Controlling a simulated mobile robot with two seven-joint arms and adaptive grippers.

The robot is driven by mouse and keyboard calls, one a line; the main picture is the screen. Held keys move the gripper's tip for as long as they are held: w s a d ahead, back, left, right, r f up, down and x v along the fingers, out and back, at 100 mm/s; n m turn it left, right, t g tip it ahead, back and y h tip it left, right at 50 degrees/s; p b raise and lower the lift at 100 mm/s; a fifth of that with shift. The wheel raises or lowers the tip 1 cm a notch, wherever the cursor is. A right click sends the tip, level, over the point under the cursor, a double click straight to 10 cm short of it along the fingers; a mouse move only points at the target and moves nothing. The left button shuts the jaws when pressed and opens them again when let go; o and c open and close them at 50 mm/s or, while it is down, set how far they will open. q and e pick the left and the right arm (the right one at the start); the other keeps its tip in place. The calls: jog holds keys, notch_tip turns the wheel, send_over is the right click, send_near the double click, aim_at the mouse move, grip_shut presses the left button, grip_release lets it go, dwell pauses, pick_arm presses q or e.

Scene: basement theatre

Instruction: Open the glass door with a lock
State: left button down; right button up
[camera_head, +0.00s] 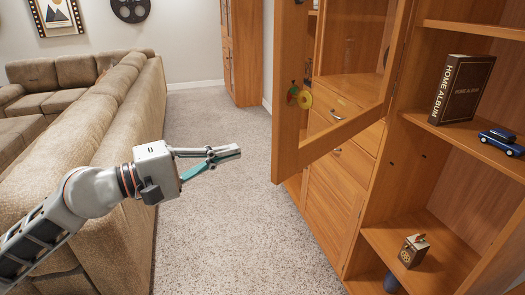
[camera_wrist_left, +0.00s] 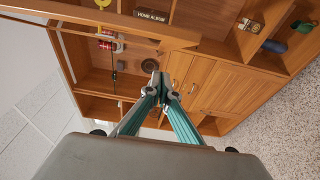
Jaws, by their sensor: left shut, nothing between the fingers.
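The glass door (camera_head: 289,100) is a wooden frame around a clear pane on the tall cabinet. It stands swung out from the cabinet front, with shelves showing through and behind it. My left gripper (camera_head: 238,151) is shut and empty, in the air over the carpet, left of the door's free edge and apart from it. Its closed fingertips also show in the left wrist view (camera_wrist_left: 160,90), with the cabinet beyond. I cannot make out a lock clearly. My right gripper is not in view.
A tan sofa (camera_head: 100,125) stands on the left, close to my left arm. Carpet (camera_head: 220,230) is free between sofa and cabinet. The right shelves hold a brown album (camera_head: 461,90), a blue toy car (camera_head: 501,141) and a small box (camera_head: 413,250).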

pick_arm(q)
jog(key=d+p, duration=0.2)
jog(key=d, duration=0.5)
jog(key=shift+s, duration=0.15)
jog(key=shift+d, duration=0.15)
